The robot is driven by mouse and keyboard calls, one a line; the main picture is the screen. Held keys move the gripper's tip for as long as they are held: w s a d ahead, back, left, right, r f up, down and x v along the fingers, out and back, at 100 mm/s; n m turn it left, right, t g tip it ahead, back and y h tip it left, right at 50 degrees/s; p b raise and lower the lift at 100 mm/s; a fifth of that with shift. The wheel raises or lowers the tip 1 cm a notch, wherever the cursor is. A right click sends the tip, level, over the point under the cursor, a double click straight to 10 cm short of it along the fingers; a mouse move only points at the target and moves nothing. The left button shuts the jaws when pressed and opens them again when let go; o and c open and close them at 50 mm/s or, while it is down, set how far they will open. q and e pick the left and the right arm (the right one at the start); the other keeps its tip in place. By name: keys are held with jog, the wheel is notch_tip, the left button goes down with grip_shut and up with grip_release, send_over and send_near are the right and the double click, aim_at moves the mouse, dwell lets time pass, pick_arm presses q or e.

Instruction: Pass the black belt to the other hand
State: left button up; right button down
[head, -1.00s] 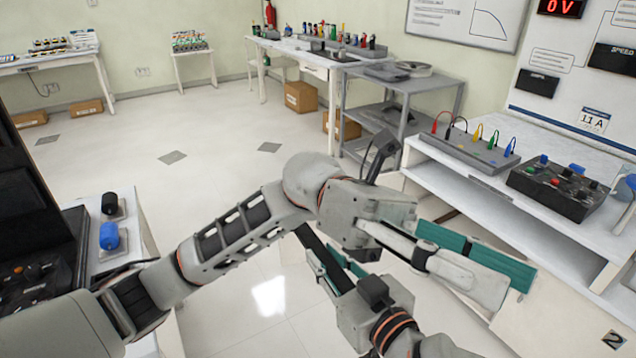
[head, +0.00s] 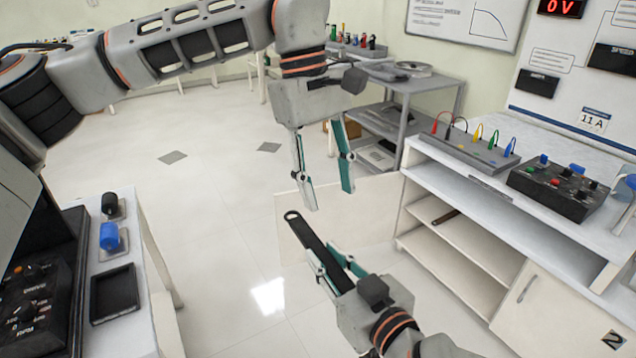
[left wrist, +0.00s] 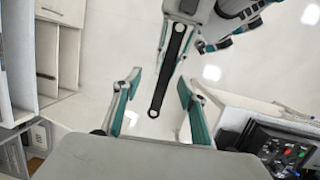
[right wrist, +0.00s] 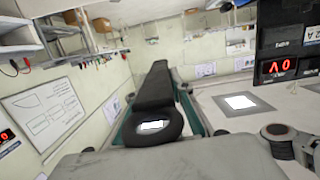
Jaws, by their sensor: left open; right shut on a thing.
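The black belt (head: 316,245) is a long dark bar with a ring at its end. My right gripper (head: 338,272) is shut on it, and its ring end points up and left, towards my left gripper. The belt also shows in the right wrist view (right wrist: 154,100), with the ring close to the camera. My left gripper (head: 326,196) is open and empty, above the belt's ring end and pointing down. In the left wrist view the belt (left wrist: 168,70) reaches down between the open fingers without touching them.
A white bench (head: 480,180) with open shelves stands at the right, carrying a terminal strip with coloured leads (head: 465,143) and a black control box (head: 556,188). At the left a white table holds a black tray (head: 114,294) and two knobs. The floor between is clear.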

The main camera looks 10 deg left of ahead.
pick_arm(q)
jog(key=w+a+r, duration=0.1)
jog(key=w+a, duration=0.1)
jog(key=m+t+y, duration=0.1)
jog(key=y, duration=0.1)
send_near(318, 243)
notch_tip(318, 243, down, 9)
jog(key=shift+s+d+r, duration=0.1)
jog(key=shift+r, duration=0.1)
grip_shut()
pick_arm(e)
jog(key=c, duration=1.7)
grip_release()
jog(key=shift+a, duration=0.1)
jog(key=shift+s, duration=0.1)
